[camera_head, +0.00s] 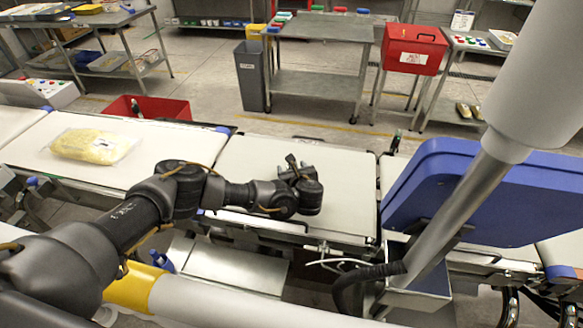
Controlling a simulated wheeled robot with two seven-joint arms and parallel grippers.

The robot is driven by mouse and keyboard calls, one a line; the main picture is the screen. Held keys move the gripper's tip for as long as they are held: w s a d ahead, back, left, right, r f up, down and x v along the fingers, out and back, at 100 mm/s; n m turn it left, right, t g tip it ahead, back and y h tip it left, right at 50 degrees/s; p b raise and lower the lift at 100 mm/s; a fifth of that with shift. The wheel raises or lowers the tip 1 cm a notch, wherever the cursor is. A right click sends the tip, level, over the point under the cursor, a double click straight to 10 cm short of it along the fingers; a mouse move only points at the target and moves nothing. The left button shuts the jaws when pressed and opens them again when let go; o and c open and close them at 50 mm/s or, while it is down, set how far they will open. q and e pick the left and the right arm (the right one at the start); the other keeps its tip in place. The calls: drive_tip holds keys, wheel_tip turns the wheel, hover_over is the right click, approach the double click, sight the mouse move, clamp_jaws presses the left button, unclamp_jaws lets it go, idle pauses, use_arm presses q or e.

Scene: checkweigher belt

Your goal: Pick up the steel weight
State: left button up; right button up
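My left arm reaches in from the left, and its dark gripper (298,170) is over the middle white belt section (345,185). The fingers point away from me and are small and dark, so I cannot tell whether they are open or shut. I cannot make out the steel weight anywhere; the gripper and wrist hide part of the belt. My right gripper is not in view.
A bagged yellow product (92,146) lies on the left belt (170,142). A blue panel (450,195) and a grey post (470,190) stand at the right. A red bin (150,107) is behind the belt. The middle belt's right part is clear.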

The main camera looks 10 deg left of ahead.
use_arm(q)
drive_tip(key=shift+w, duration=0.15)
clamp_jaws()
idle(0.4)
drive_tip(key=shift+r, duration=0.1)
